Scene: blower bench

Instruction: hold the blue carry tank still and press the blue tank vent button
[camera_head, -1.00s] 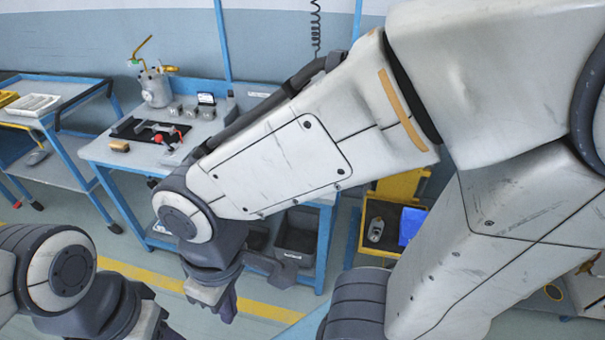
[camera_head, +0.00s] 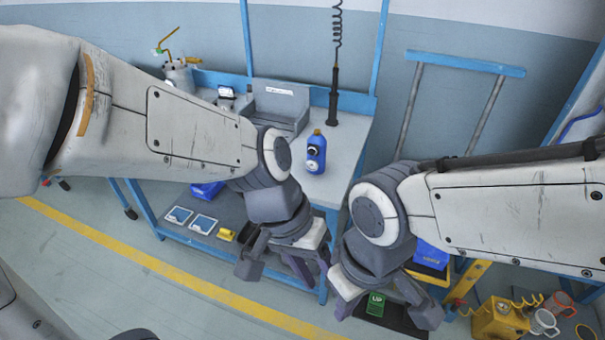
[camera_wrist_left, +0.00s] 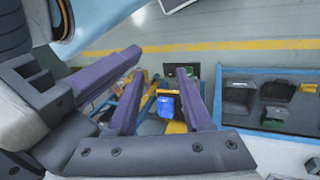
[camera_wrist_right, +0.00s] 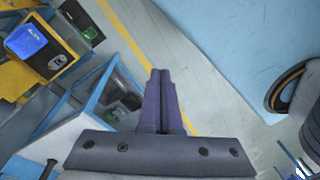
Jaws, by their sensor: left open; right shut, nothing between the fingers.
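A blue bottle-shaped container (camera_head: 316,152) with a yellow-orange cap stands upright on the bench in the head view. I cannot tell whether it is the blue carry tank, and I see no vent button. My left gripper (camera_head: 308,272) is below it, in front of the bench edge, apart from it. Its fingers are open and empty in the left wrist view (camera_wrist_left: 160,62). My right gripper (camera_head: 424,314) is lower and to the right. Its fingers are closed together with nothing between them in the right wrist view (camera_wrist_right: 160,76).
The blue-framed bench (camera_head: 345,140) bears a grey block and a metal pot (camera_head: 180,75). A lower shelf holds trays. A yellow unit (camera_head: 497,320) with a coiled hose sits on the floor at bottom right. A blue bin (camera_head: 430,256) is behind my right wrist.

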